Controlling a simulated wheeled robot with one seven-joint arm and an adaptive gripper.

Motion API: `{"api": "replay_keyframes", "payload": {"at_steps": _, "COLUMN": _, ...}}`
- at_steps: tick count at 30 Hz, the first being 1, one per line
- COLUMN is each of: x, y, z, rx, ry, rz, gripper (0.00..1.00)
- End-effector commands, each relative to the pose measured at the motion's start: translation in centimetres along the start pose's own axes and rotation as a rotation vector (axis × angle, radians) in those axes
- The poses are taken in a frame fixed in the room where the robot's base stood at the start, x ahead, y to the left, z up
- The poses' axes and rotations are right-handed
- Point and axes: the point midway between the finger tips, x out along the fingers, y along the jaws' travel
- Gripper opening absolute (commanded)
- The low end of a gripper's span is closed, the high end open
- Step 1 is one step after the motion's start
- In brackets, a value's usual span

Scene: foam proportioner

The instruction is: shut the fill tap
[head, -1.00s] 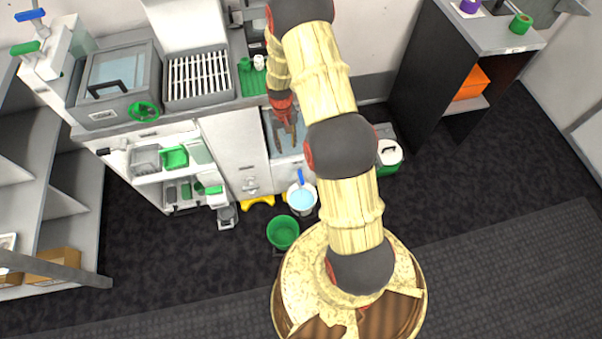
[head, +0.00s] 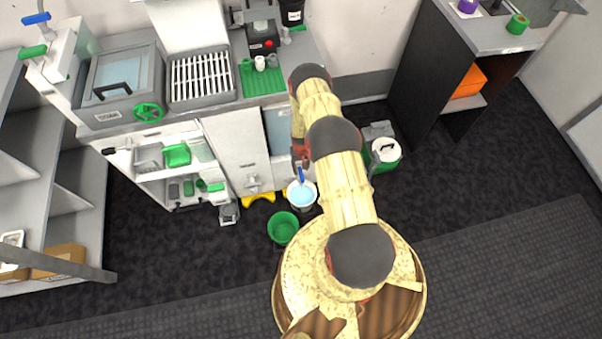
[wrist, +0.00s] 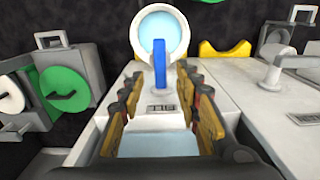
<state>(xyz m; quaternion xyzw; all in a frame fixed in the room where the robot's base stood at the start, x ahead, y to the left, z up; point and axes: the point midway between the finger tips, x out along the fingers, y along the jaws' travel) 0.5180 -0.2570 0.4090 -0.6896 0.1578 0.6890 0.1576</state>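A tap with a blue lever (head: 300,174) stands at the front of the counter unit, by a white bucket (head: 291,196) holding pale blue liquid. In the wrist view the blue lever (wrist: 159,65) points up the picture, with the round bucket (wrist: 183,50) behind it. A small label (wrist: 161,107), too blurred to read surely, lies on the white surface near the lever. My gripper (wrist: 162,85) is open, one finger on each side of the lever's line, with a gap on both sides. In the head view my gripper (head: 300,160) is just above the lever, partly hidden by my arm.
A green bucket (head: 283,228) stands on the floor in front. A grey-white tap (wrist: 265,70) is right of my gripper in the wrist view. A green-and-white container (head: 386,152) stands right of my arm. Other blue and green levers (head: 34,50) are at the far left.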

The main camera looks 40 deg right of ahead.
Motion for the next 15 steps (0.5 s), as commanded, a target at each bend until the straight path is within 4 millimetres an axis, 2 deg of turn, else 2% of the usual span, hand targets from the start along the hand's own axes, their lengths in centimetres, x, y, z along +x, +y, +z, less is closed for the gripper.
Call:
{"api": "replay_keyframes", "payload": {"at_steps": 1, "x": 1.2, "y": 0.0, "z": 0.2, "rx": 0.0, "ry": -0.003, "rz": 0.0, "gripper": 0.33}}
{"api": "replay_keyframes", "payload": {"at_steps": 6, "x": 3.7, "y": 0.0, "z": 0.2, "rx": 0.0, "ry": -0.003, "rz": 0.0, "gripper": 0.33}}
{"api": "replay_keyframes", "payload": {"at_steps": 10, "x": 4.9, "y": 0.0, "z": 0.0, "rx": 0.0, "ry": -0.001, "rz": 0.0, "gripper": 0.33}}
{"api": "replay_keyframes", "payload": {"at_steps": 15, "x": 5.5, "y": 0.0, "z": 0.0, "rx": 0.0, "ry": -0.001, "rz": 0.0, "gripper": 0.33}}
